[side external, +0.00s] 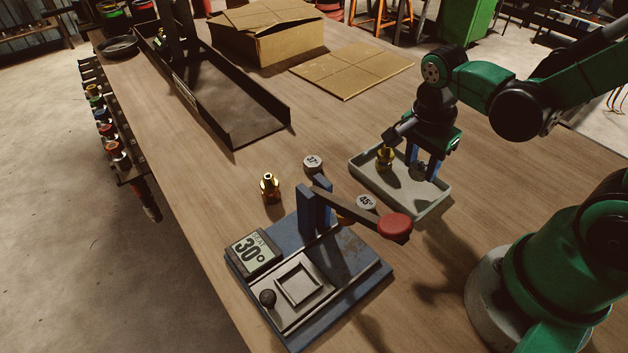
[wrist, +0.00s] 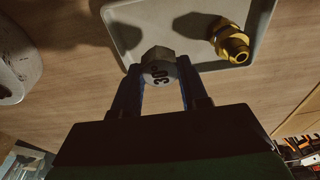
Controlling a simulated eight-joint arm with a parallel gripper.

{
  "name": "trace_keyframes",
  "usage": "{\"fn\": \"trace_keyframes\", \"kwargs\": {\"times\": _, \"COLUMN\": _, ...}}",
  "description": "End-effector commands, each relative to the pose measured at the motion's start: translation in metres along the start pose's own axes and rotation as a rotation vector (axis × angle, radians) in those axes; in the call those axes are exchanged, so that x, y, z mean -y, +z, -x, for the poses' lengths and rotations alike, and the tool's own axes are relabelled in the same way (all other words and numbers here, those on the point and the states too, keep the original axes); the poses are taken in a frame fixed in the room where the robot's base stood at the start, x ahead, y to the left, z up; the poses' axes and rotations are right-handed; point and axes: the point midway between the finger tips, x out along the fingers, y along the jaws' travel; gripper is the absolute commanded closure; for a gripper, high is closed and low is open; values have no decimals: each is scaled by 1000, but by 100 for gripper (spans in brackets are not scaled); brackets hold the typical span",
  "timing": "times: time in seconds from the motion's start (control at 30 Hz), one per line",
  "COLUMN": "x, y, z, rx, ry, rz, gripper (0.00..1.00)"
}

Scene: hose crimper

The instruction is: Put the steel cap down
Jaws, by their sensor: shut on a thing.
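My gripper (side external: 421,166) is shut on a hexagonal steel cap marked 30° (wrist: 160,67). In the wrist view the cap sits between the two blue fingertips, its label facing the camera. In the side view the gripper points down over the right part of a shallow grey tray (side external: 399,203), and the cap there is small and dark between the fingers. I cannot tell whether the cap touches the tray floor. A brass fitting (side external: 386,158) stands in the tray, left of the gripper; it also shows in the wrist view (wrist: 231,43).
A blue crimper (side external: 345,262) with a red-knobbed lever (side external: 394,227) and a "SEAT 30°" sign (side external: 252,252) stands in front. Caps marked 37° (side external: 313,164) and 45° (side external: 366,202) and another brass fitting (side external: 269,188) are near it. A dark trough (side external: 230,100) and cardboard box (side external: 270,42) lie behind.

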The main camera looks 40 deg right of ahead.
Motion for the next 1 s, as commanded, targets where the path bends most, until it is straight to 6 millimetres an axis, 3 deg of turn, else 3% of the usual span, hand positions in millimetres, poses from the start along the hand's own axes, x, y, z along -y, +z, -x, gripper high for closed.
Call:
{"fn": "trace_keyframes", "kwargs": {"times": 0.4, "x": 0, "y": 5, "z": -34, "rx": 0, "ry": 0, "rz": 0, "gripper": 100}}
{"fn": "trace_keyframes", "kwargs": {"times": 0.7, "x": -1, "y": 6, "z": -37, "rx": 0, "ry": 0, "rz": 0, "gripper": 100}}
{"fn": "trace_keyframes", "kwargs": {"times": 0.73, "x": -1, "y": 6, "z": -37, "rx": 0, "ry": 0, "rz": 0, "gripper": 53}}
{"fn": "trace_keyframes", "kwargs": {"times": 0.8, "x": -1, "y": 6, "z": -37, "rx": 0, "ry": 0, "rz": 0, "gripper": 33}}
{"fn": "trace_keyframes", "kwargs": {"times": 1.0, "x": -1, "y": 6, "z": -37, "rx": 0, "ry": 0, "rz": 0, "gripper": 30}}
